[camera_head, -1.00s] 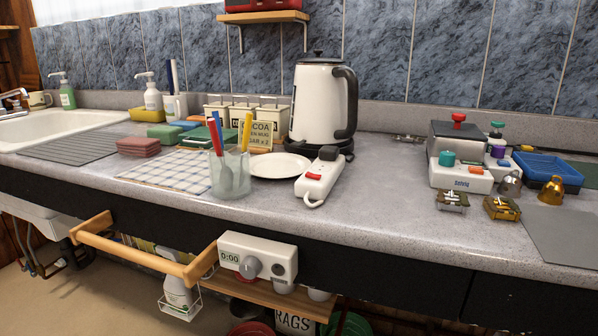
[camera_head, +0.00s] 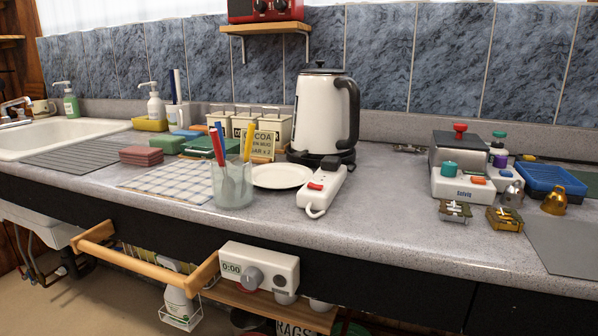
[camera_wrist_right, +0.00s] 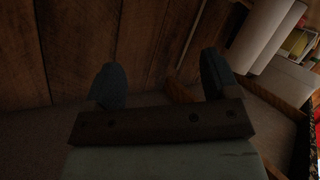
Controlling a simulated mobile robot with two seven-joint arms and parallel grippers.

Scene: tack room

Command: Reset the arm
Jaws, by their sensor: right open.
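My right gripper (camera_wrist_right: 160,85) shows in the right wrist view. Its two dark fingers stand apart with nothing between them. It faces brown wooden boards (camera_wrist_right: 110,40) in a dim place. Neither of my arms shows in the head view, so my left gripper is out of sight.
The counter (camera_head: 370,210) holds a white kettle (camera_head: 318,110), a glass with pens (camera_head: 232,185), a power strip (camera_head: 322,190), a plate (camera_head: 282,176), a blue tray (camera_head: 545,178) and small bells. A wooden rail (camera_head: 150,265) and a timer (camera_head: 258,268) are at the counter's front.

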